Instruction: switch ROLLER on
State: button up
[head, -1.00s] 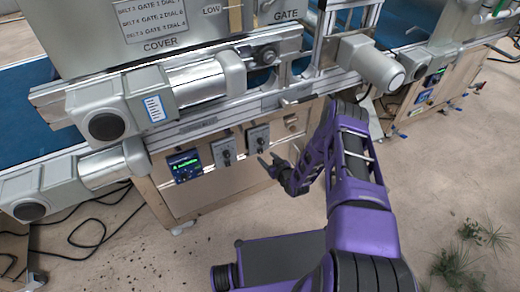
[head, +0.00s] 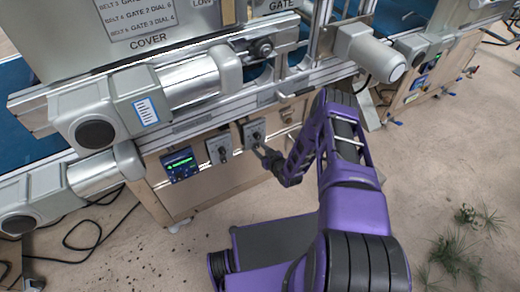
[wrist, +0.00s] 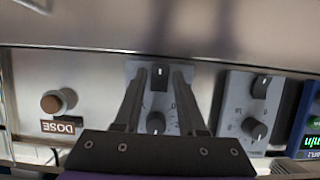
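Two grey control plates sit on the machine's front panel. The right plate (head: 253,132) and the left plate (head: 218,148) each carry a switch and a knob; no ROLLER label is readable. My gripper (head: 262,151) is in front of the right plate. In the wrist view, which looks upside down, my gripper (wrist: 157,72) is open and empty. Its fingers stand either side of a black rocker switch (wrist: 159,78), with a round knob (wrist: 155,122) also between them. I cannot tell whether the fingers touch the plate. The other plate (wrist: 249,108) shows beside it.
A brown DOSE button (wrist: 58,101) is on the same panel. A display with green text (head: 181,164) is left of the plates. Roller motors and a rail (head: 200,127) overhang the panel. Cables lie on the floor at left.

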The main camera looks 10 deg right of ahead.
grip_shut()
jog(key=shift+f+t, duration=0.3)
jog(key=shift+t, duration=0.4)
jog(key=shift+t+y, duration=0.5)
jog(key=shift+t, duration=0.3)
jog(key=shift+o, duration=2)
grip_release()
jog(key=shift+f, duration=0.1)
jog(key=shift+s, duration=0.1)
